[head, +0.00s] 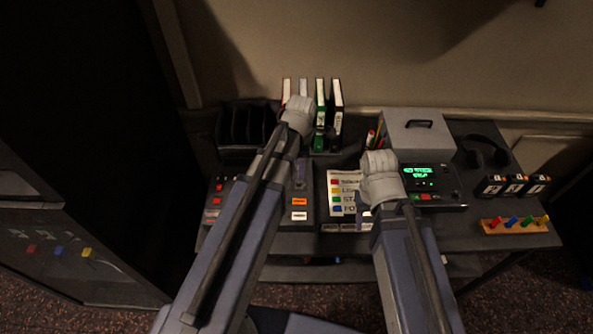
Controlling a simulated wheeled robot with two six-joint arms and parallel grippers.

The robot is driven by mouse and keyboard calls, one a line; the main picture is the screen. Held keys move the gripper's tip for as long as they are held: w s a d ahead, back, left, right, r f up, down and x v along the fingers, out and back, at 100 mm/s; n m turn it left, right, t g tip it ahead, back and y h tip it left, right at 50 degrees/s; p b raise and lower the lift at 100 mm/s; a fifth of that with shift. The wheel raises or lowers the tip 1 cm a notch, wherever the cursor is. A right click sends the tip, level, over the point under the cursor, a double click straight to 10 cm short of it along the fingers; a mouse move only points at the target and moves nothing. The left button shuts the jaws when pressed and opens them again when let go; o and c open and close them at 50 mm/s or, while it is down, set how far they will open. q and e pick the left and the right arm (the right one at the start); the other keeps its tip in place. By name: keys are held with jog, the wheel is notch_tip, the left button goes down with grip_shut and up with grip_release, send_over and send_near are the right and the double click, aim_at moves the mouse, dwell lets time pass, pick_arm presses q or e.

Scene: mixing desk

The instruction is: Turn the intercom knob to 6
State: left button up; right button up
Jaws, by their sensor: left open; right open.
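A dark unit with a lit green screen (419,177) stands on the desk right of centre, with small buttons below the screen. I cannot tell whether it is the intercom, and no intercom knob or number scale can be made out. My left gripper (298,112) is open over the back of the desk, in front of the binders. My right gripper (378,176) is open just left of the green-screen unit, over the edge of a printed colour card (336,191). Both wrists hide the fingertips and what lies beneath them.
Upright binders (337,104) and a black rack (238,127) stand at the back. A grey case (419,141) with a handle, headphones (503,151) and a wooden board with coloured pegs (494,227) are on the right. My forearms cover much of the desk's middle. A dark cabinet (85,262) stands at left.

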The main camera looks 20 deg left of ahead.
aim_at(299, 181)
pick_arm(q)
jog(key=shift+w+a, duration=0.1)
pick_arm(e)
jog(key=shift+f, duration=0.1)
pick_arm(q)
notch_tip(299, 181, down, 8)
jog(key=b, duration=0.8)
jog(key=shift+w+r, duration=0.1)
pick_arm(e)
notch_tip(299, 181, down, 8)
jog(key=shift+r, duration=0.15)
pick_arm(q)
jog(key=shift+c, duration=0.3)
grip_shut()
